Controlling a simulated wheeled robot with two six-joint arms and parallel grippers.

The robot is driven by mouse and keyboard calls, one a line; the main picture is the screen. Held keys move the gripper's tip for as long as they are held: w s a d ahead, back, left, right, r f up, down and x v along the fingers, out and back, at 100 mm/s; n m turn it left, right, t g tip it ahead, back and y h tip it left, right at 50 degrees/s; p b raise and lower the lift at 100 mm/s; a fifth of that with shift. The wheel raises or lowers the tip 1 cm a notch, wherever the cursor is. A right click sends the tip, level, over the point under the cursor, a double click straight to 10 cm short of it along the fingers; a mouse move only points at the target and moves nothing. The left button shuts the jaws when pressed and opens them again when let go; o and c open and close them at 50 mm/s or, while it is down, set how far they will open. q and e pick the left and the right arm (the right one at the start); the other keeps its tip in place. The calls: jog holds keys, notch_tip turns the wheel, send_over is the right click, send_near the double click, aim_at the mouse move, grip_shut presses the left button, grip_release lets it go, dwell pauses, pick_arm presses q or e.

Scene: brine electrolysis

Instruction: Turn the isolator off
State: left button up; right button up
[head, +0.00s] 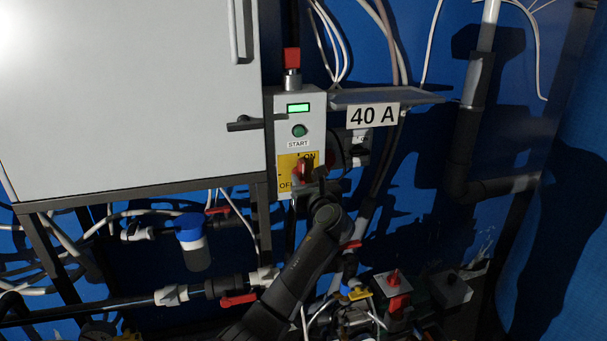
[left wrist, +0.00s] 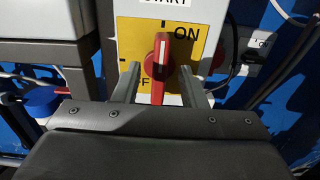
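The isolator is a red rotary handle (left wrist: 159,62) on a yellow plate (left wrist: 130,32) marked ON at upper right and OFF at lower left. The handle stands nearly upright, with its white mark at the top, beside ON. In the head view the red handle (head: 302,170) is partly hidden by my left gripper (head: 312,184). In the left wrist view my left gripper (left wrist: 160,76) is open, with one finger on each side of the handle's lower part and visible gaps to it. The fingers partly cover the OFF label. My right gripper is not in view.
Above the plate are a green START button (head: 299,130) and a lit green display (head: 298,108). A grey cabinet (head: 130,90) stands left, its dark handle (head: 245,124) reaching toward the control box. A shelf labelled 40 A (head: 373,116) is at right. Pipes and red-handled valves lie below.

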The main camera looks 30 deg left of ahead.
aim_at(301, 176)
pick_arm(q)
jog(key=shift+x, duration=1.35)
grip_shut()
